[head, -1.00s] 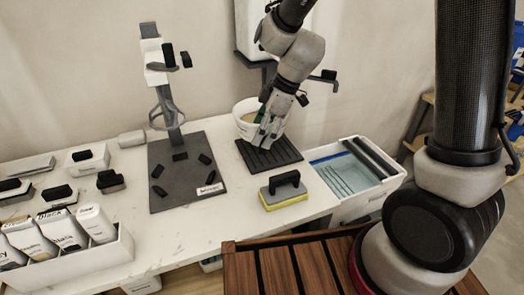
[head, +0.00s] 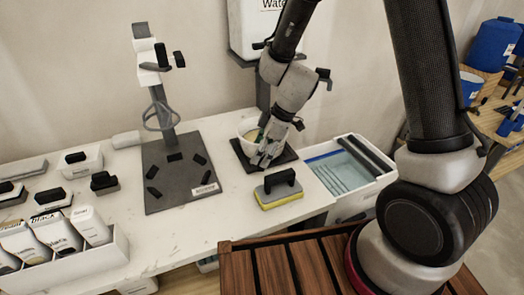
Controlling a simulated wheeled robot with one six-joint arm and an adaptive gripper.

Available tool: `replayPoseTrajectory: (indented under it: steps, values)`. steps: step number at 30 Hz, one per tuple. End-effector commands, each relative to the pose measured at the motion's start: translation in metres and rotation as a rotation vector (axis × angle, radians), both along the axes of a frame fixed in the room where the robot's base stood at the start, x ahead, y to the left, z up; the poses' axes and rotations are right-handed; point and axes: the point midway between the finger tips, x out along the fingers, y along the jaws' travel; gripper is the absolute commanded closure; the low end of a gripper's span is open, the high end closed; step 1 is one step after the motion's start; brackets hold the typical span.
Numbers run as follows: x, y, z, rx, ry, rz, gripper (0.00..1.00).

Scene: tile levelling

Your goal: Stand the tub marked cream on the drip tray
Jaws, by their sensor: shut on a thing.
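The white tub (head: 245,131) with pale contents is in the head view, at the back of the table, partly hidden behind my gripper. Its marking cannot be read. My gripper (head: 261,161) points down in front of it and is shut on its near side. The dark drip tray (head: 288,155) lies below; the tub and gripper cover most of it. The tub appears over the tray and about upright. I cannot tell whether its base touches the tray.
A float with a yellow pad (head: 280,191) sits just in front of the tray. A wash bin (head: 345,168) stands to the right. A dark mixing stand base (head: 180,178) is to the left. A white box of labelled packs (head: 85,262) is at the front left.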

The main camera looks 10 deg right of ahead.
Motion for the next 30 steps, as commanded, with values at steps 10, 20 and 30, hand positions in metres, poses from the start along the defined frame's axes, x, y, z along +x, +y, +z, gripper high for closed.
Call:
replayPoseTrajectory:
  steps: [10, 20, 30]
  values:
    - [0.000, 0.000, -0.001, 0.000, 0.000, 0.001, 0.19]
    - [0.000, 0.000, 0.000, 0.000, 0.000, 0.001, 0.19]
    - [-0.004, -0.021, 0.056, 0.003, -0.006, 0.000, 0.19]
